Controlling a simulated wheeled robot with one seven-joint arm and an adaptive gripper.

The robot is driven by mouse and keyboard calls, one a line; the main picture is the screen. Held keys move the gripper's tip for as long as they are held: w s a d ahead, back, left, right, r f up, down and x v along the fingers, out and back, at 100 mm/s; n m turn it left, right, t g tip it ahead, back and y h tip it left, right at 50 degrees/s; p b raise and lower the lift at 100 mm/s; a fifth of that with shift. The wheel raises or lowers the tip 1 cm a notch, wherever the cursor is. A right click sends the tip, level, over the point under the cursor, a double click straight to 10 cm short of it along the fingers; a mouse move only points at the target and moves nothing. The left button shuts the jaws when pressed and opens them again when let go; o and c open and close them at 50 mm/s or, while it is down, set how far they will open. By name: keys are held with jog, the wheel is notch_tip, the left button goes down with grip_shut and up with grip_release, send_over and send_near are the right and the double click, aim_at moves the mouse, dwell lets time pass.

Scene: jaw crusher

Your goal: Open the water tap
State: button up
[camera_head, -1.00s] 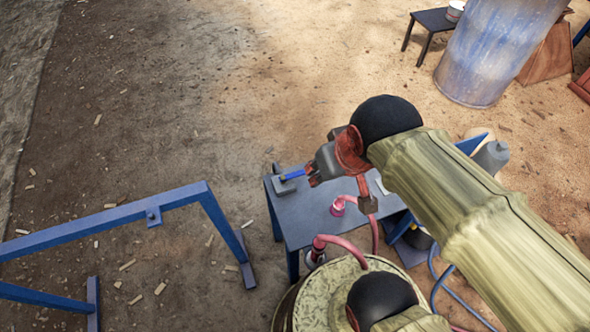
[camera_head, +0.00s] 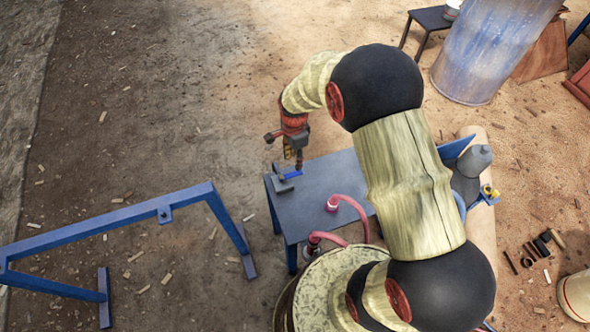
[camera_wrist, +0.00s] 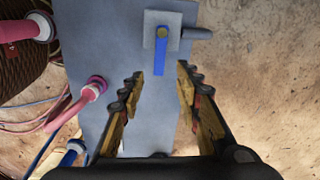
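The water tap is a grey block (camera_wrist: 150,30) with a blue lever handle (camera_wrist: 160,58) and a short grey spout to its right, at the table's edge. In the wrist view the lever points down the picture, toward the gap between my fingers. In the head view the blue lever (camera_head: 291,175) shows at the table's left corner. My gripper (camera_wrist: 160,78) is open and empty, its two fingers on either side of the lever's line. In the head view my gripper (camera_head: 297,162) points down, close to the tap; contact is not visible.
The tap sits on a blue-grey table (camera_head: 322,178). Pink hoses (camera_head: 355,205) run from a fitting on the table to a round barrel (camera_head: 290,300) in front. A blue metal frame (camera_head: 110,222) stands to the left. Open dirt ground lies behind the table.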

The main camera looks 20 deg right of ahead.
aim_at(295, 173)
jog(key=shift+f+m, duration=0.15)
jog(key=shift+m, duration=0.55)
jog(key=shift+f, duration=0.15)
notch_tip(295, 173, down, 7)
jog(key=b, duration=0.3)
jog(key=shift+f, duration=0.2)
jog(key=shift+c, duration=0.3)
jog(key=c, duration=0.7)
grip_shut()
